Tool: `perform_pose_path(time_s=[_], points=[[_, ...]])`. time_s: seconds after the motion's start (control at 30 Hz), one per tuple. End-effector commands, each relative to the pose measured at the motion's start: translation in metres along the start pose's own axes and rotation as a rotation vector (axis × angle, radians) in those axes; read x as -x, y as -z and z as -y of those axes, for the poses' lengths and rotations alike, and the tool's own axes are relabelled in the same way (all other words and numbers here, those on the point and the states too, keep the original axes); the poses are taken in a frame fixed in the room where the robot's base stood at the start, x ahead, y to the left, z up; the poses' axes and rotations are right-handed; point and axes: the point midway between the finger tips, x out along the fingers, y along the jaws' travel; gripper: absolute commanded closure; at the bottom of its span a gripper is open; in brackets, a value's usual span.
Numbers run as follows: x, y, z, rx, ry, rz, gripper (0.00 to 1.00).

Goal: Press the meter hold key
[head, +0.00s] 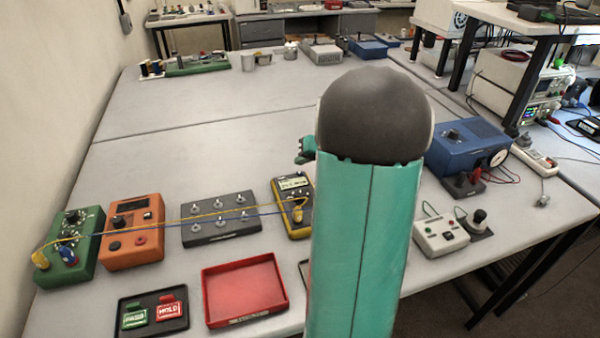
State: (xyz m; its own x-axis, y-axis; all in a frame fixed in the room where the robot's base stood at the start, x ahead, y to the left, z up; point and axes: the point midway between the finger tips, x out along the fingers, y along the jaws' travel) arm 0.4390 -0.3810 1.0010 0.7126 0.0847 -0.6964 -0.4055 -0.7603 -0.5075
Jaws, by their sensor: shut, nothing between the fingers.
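The yellow meter (281,188) lies on the bench just left of my arm, with a pale display at its top and a dark dial area below. Its right side is partly hidden by my teal arm. A yellow plug sits at its lower end. The hold key is too small to make out. A red HOLD tag (167,312) lies beside a green tag (134,318) in a black tray (150,299) at the front left. My arm's large link covers the middle of the view. A small teal and dark part shows past its left edge, but no gripper fingers are visible.
Left of the meter stand a black switch panel (221,233), an orange box (117,250) and a green box (88,222), with yellow and blue leads crossing above. A red tray (245,318) lies in front. Blue (437,157) and white (428,244) devices stand right.

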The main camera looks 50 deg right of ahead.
Motion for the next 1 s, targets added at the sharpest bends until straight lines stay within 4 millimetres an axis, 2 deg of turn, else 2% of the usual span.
perform_pose_path(time_s=[0.23, 1.0], points=[[-0.0088, -0.0066, -0.0063, 0.0, 0.0, 0.001, 1.0], [-0.0087, -0.0065, -0.0062, 0.0, 0.0, 0.001, 1.0]])
